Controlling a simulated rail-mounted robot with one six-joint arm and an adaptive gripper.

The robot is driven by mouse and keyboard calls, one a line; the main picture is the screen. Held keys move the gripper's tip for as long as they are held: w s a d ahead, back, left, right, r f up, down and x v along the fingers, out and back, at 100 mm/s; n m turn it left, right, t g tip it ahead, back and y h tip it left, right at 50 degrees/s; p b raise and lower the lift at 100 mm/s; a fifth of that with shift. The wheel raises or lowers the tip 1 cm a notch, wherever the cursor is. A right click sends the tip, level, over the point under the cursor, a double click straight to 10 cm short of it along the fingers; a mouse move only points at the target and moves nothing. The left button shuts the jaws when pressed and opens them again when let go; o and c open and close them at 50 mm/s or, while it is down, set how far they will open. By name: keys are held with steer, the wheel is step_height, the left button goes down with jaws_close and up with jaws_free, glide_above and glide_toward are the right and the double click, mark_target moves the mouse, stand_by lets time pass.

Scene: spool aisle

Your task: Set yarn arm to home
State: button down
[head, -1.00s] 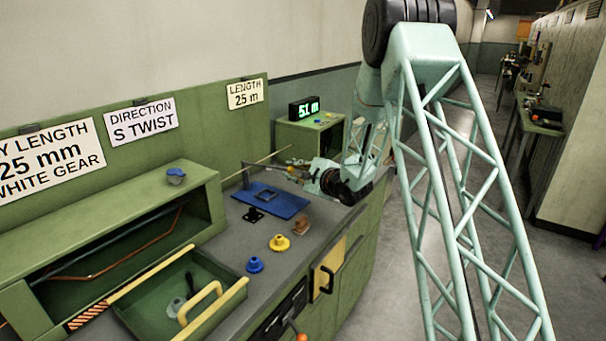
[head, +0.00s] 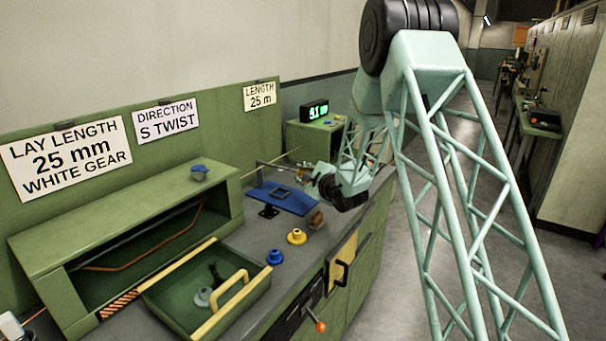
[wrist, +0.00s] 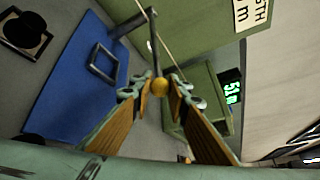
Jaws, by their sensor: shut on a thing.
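The yarn arm is a thin dark rod (wrist: 154,40) with a yellow ball knob (wrist: 160,87) at its end. It stands out from a grey post beside the blue plate (wrist: 62,85). My gripper (wrist: 160,88) has its two fingertips on either side of the knob and is shut on it. In the head view my gripper (head: 306,173) is above the right end of the blue plate (head: 290,203), and the yarn arm (head: 272,164) reaches to it from the left. The fingers partly hide the contact.
A green box with a display (head: 314,110) reading 51 m stands behind. A yellow spool (head: 297,237), a blue spool (head: 275,257) and a brown block (head: 316,220) stand on the bench in front. A pale thin strand crosses behind the yarn arm.

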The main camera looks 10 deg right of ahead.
steer(key=c, duration=2.5)
jaws_free()
steer(key=shift+o, duration=0.2)
steer(key=shift+s, duration=0.1)
steer(key=v, duration=1.1)
steer(key=shift+s+d, duration=0.2)
steer(key=shift+s, duration=0.15)
steer(key=shift+r, duration=0.1)
steer(key=shift+c, duration=0.4)
